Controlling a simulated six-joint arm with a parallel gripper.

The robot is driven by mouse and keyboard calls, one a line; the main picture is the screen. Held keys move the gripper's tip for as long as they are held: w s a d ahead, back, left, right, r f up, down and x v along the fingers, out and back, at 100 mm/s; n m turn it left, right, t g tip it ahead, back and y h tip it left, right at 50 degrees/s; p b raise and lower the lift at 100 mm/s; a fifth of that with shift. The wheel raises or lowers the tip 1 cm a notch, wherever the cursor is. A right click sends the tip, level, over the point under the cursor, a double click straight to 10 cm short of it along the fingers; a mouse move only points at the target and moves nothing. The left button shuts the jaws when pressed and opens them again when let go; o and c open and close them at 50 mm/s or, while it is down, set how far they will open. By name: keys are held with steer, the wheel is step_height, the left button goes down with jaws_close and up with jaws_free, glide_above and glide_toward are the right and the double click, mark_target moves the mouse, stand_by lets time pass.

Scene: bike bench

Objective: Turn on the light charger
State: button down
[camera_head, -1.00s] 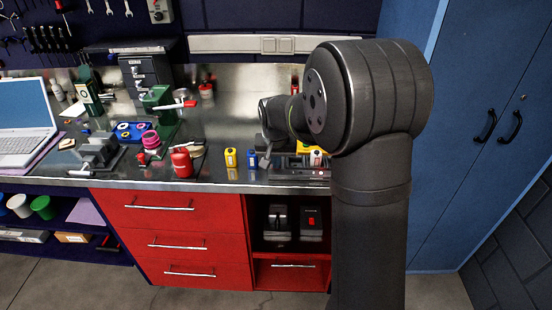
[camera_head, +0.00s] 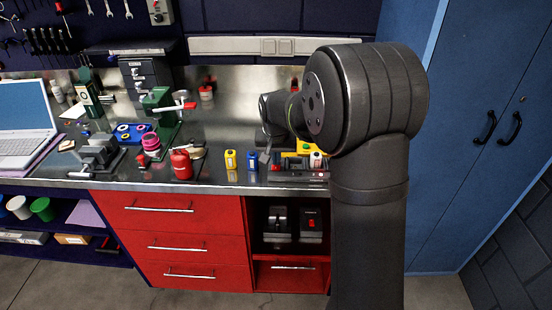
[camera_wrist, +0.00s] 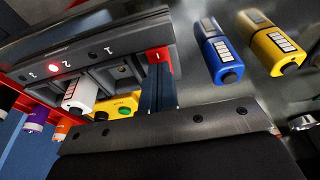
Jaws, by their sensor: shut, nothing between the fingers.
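The light charger (camera_wrist: 100,50) is a dark bar with numbers 1, 2 and 3 in the wrist view. A red lamp (camera_wrist: 54,68) glows near the 2. A red piece with a white mark (camera_wrist: 158,58), apparently the switch, sits at its right end. In the head view the charger (camera_head: 298,176) lies at the bench's front edge. My gripper (camera_wrist: 157,90) is shut and empty, its tips beside that red piece; contact is unclear. It also shows in the head view (camera_head: 264,158), left of the charger. A white light (camera_wrist: 80,94) is at the charger; whether it is seated is unclear.
A yellow box with a green button (camera_wrist: 118,108) is close behind the charger. A blue light (camera_wrist: 218,52) and a yellow light (camera_wrist: 272,44) stand to the right in the wrist view. A red can (camera_head: 181,164) stands farther left in the head view.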

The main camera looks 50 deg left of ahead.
steer(key=shift+r, duration=0.45)
steer(key=s+d+v, duration=0.1)
steer(key=v, duration=1.1)
steer(key=shift+s+d, duration=0.25)
glide_above(276, 170)
step_height(276, 170, down, 8)
steer(key=shift+r, duration=0.15)
steer(key=shift+w+a+r, duration=0.1)
steer(key=shift+r, duration=0.1)
steer(key=v, duration=0.6)
